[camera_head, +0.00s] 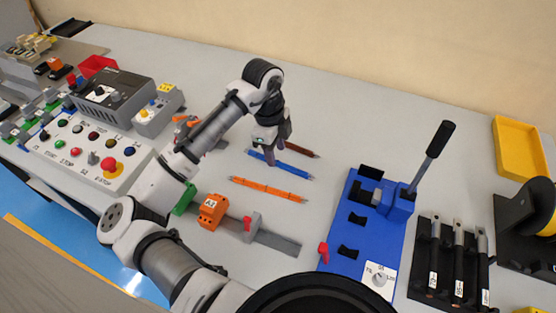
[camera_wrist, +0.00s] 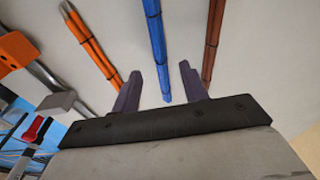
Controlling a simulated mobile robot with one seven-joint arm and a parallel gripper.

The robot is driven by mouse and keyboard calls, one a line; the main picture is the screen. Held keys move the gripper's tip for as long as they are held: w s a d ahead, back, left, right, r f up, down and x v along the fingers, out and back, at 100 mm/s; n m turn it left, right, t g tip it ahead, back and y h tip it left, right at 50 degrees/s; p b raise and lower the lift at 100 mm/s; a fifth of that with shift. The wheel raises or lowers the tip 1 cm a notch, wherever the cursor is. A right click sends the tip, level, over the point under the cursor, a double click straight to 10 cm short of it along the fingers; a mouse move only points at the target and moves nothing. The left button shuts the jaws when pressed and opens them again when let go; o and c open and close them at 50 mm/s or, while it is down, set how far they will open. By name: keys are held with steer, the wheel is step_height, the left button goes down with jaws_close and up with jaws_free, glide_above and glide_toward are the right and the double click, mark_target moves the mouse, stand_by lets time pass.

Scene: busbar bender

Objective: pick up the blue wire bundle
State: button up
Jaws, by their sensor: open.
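The blue wire bundle (camera_head: 280,164) lies on the grey table between an orange bundle (camera_head: 268,189) and a brown bundle (camera_head: 297,149). My gripper (camera_head: 278,150) is over the blue bundle, pointing down. In the wrist view the blue bundle (camera_wrist: 157,45) runs down from the top edge, with its near end between my two open fingers (camera_wrist: 158,90). The fingers appear apart from it, one to each side. The orange bundle (camera_wrist: 88,38) is left and the brown bundle (camera_wrist: 212,38) is right in that view. The exact height above the table cannot be told.
A blue-based bender (camera_head: 365,220) with an upright lever stands to the right. A rail with an orange block (camera_head: 212,210) lies in front. A control panel (camera_head: 95,150) is at left, a yellow tray (camera_head: 521,150) far right. Bare table lies behind the bundles.

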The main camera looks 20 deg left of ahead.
mark_target(278, 161)
steer(key=shift+d+f, duration=0.2)
steer(key=shift+f, duration=1.3)
steer(key=shift+c, duration=0.4)
jaws_close()
steer(key=shift+w+r, duration=0.1)
steer(key=shift+r, duration=0.05)
